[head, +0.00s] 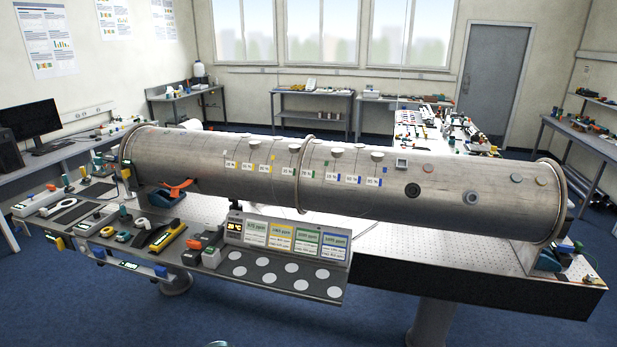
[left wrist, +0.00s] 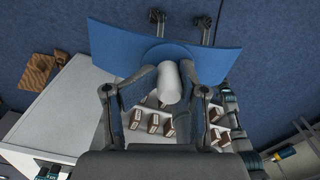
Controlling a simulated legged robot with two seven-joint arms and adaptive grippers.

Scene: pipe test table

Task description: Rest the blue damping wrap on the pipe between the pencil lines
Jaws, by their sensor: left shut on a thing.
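The large grey metal pipe (head: 420,193) lies across the long table in the head view. Small labels hang along its near side, with faint thin lines near them; I cannot tell which are the pencil lines. In the left wrist view, my left gripper (left wrist: 168,76) is shut on the pale round handle (left wrist: 168,88) of the blue damping wrap (left wrist: 116,44). The wrap is a wide, gently curved blue sheet beyond the fingertips. The pipe does not show in the wrist view. Neither gripper nor the wrap is recognisable in the head view.
A raised band (head: 303,175) circles the pipe near its middle, and several small discs sit along its top. A tool shelf (head: 120,232) and a panel with coloured cards (head: 292,240) stand in front. Several small brown blocks (left wrist: 154,122) lie below my gripper.

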